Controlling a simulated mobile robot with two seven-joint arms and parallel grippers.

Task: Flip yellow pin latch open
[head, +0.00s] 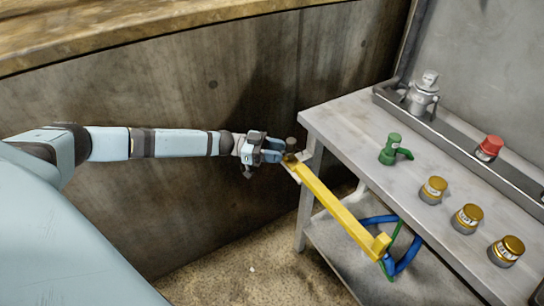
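The yellow pin latch (335,211) is a long yellow bar at the left side of the grey table. It slopes down from its pivot end near the table's far left corner to a bent end at lower right. My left gripper (283,157) is at the pivot end, with its fingertips touching or very close to the bar there. A small dark knob stands just above the fingertips. Whether the fingers are closed on the bar is too small to tell. My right gripper is out of view.
The grey table (350,122) carries a green valve (391,150), several gold-capped jars (433,190), a red-capped jar (489,148) and a silver figure (422,93) in a rear tray. Blue and green hoses (404,258) hang below the bar. A curved wall (190,100) stands behind my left arm.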

